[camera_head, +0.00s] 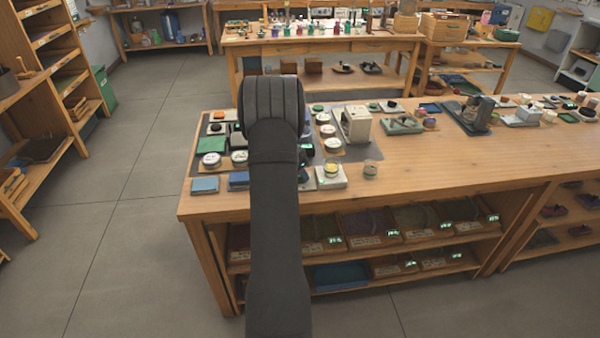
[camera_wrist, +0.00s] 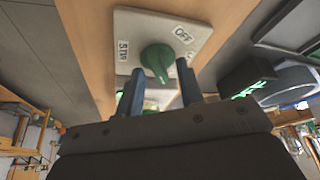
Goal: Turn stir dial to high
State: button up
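In the wrist view, the green stir dial (camera_wrist: 155,61) sits on a pale plate (camera_wrist: 132,22) with one label reading STIR and another reading OFF (camera_wrist: 183,36). Its narrow end points down in the picture, toward my gripper. Any high mark is not visible. My gripper (camera_wrist: 160,70) is open, with one blue-grey finger on each side of the dial's lower part. I cannot tell whether either finger touches it. In the head view my arm covers the dial and the gripper.
The wooden bench (camera_head: 440,173) holds several small devices close together. The bench's front strip is mostly clear.

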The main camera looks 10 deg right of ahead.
jog(key=v, duration=1.7)
jog(key=shift+r, duration=0.15)
jog(key=shift+a, duration=0.15)
jog(key=x, duration=1.7)
jog(key=shift+f, duration=0.2)
jog(key=shift+r, duration=0.1)
jog(key=shift+d+f, duration=0.2)
jog(key=shift+f, duration=0.1)
jog(key=shift+s+r+n+t, duration=0.1)
jog(key=shift+r+n+t, duration=0.15)
jog(key=shift+n, duration=0.45)
jog(key=shift+d+n+t+y, duration=0.1)
jog(key=shift+n+t+y, duration=0.4)
jog(key=shift+n, duration=1.1)
jog(key=shift+d+n+t+y, duration=0.1)
jog(key=shift+n+t+y, duration=0.35)
jog(key=shift+n, duration=1.15)
jog(key=shift+n+y, duration=0.25)
jog(key=shift+n, duration=0.15)
